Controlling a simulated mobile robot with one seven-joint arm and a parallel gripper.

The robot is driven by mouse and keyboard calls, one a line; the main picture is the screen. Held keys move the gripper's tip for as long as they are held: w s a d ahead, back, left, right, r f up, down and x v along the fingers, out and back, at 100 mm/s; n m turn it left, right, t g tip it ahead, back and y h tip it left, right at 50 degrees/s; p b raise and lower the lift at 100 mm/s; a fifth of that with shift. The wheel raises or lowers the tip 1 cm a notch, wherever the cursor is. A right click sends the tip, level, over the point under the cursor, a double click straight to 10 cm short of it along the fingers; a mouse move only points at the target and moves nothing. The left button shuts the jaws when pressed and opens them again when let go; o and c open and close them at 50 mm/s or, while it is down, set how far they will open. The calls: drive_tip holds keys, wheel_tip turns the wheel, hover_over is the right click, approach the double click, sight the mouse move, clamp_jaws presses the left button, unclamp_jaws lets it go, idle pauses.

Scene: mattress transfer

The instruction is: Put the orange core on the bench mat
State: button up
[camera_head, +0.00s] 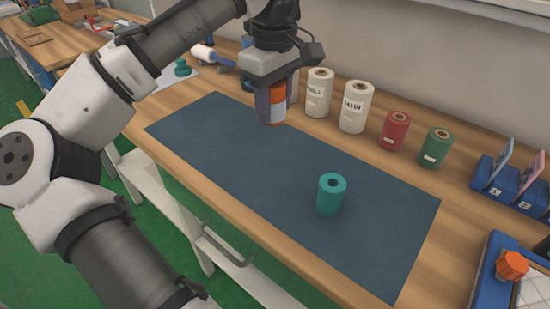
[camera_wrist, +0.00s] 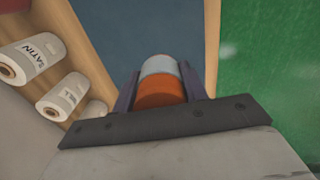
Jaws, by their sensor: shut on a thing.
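The orange core (camera_head: 277,108) is held in my gripper (camera_head: 270,108), above the far left part of the bench mat. In the wrist view the orange core (camera_wrist: 160,93) shows between my gripper's two fingers (camera_wrist: 160,92), with a pale grey or white end beyond the orange part. The bench mat (camera_head: 220,150) is a dark blue sheet lying on the wooden bench. It also shows in the wrist view (camera_wrist: 135,30) behind the core. I cannot see a clear contact between the core and the mat.
A teal core (camera_head: 330,196) stands upright on the mat's right half. White rolls (camera_head: 355,107), a red roll (camera_head: 395,131) and a green roll (camera_head: 435,148) stand along the back. Blue holders (camera_head: 510,190) stand at the right. The mat's middle is clear.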

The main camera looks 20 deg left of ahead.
sight(274, 174)
wheel_tip(274, 174, down, 14)
drive_tip(key=shift+f, duration=0.1)
idle(0.4)
drive_tip(key=shift+f, duration=0.2)
drive_tip(key=o, duration=1)
drive_tip(key=shift+o, duration=0.2)
drive_tip(key=shift+r, duration=0.1)
drive_tip(key=shift+r, duration=0.1)
wheel_tip(274, 174, up, 12)
